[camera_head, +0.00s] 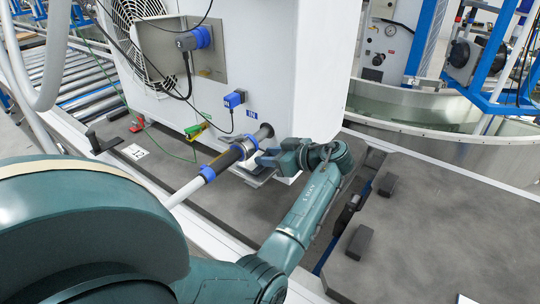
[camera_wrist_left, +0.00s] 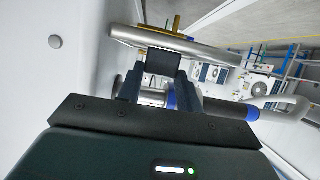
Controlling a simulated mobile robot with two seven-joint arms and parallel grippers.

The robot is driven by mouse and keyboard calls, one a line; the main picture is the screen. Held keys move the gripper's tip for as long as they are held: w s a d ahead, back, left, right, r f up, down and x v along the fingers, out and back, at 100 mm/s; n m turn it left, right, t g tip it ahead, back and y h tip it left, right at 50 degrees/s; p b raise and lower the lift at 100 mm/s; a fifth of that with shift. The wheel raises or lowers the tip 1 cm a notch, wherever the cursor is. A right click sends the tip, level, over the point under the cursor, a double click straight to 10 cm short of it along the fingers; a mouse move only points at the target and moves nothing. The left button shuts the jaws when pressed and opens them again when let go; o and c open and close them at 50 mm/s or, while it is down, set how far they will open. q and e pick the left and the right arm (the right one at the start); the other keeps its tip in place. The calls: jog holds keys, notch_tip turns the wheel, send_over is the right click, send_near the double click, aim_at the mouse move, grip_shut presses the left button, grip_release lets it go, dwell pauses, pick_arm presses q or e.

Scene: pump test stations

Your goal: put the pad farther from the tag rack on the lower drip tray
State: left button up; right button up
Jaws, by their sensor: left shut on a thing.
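My left gripper (camera_head: 268,158) reaches in beside the pipe fitting under the white pump cabinet. In the left wrist view its fingers (camera_wrist_left: 160,82) are shut on a small black block (camera_wrist_left: 163,62), which looks like a pad. The pad is hidden in the head view. A silver tray-like plate (camera_head: 252,176) lies below the pipe end; a metal rim (camera_wrist_left: 185,44) shows just beyond the pad in the wrist view. I cannot tell whether pad and rim touch. I cannot make out the tag rack for certain. My right gripper is not in view.
A pipe with a blue collar and black sleeve (camera_head: 226,159) runs close to the gripper. Two dark blocks (camera_head: 387,185) (camera_head: 359,242) lie on the dark surface (camera_head: 440,235) at right, which has free room. A green-yellow tag (camera_head: 197,130) hangs by the cabinet.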

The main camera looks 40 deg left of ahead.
pick_arm(q)
jog(key=o, duration=1)
jog(key=shift+o, duration=0.2)
jog(key=v, duration=1.2)
jog(key=shift+r, duration=0.1)
